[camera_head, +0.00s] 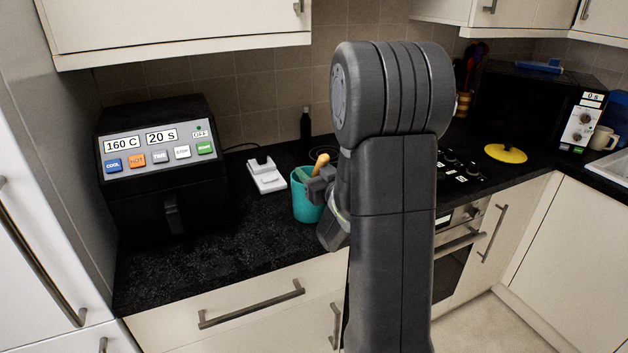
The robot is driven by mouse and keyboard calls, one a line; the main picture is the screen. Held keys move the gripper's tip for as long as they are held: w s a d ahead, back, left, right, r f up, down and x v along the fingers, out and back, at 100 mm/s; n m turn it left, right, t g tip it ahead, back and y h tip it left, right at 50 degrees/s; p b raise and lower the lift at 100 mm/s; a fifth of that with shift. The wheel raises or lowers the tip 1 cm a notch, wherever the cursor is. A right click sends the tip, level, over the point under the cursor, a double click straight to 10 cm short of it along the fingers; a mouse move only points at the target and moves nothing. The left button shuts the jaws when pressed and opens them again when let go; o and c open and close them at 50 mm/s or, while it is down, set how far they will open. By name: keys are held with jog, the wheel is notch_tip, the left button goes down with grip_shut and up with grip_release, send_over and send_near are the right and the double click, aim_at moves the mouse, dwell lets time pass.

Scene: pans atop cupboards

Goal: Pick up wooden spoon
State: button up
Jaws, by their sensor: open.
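A wooden spoon (321,161) shows as a light brown rounded end above the rim of a teal cup (301,201). The cup stands on the black counter, and the rest of the spoon is hidden by the cup and my gripper. My gripper (313,182) is at the cup's upper right, just below the visible end of the spoon. It is open, but its fingers are small and partly overlap the cup. I cannot tell whether the spoon lies between the fingers. My arm hides the area right of the cup.
A black air fryer (160,165) with coloured buttons stands at the left. A yellow lid (505,153) and a microwave (530,105) are at the right. Wall cupboards (180,30) hang above. Counter front left of the cup is clear.

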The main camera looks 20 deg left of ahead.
grip_shut()
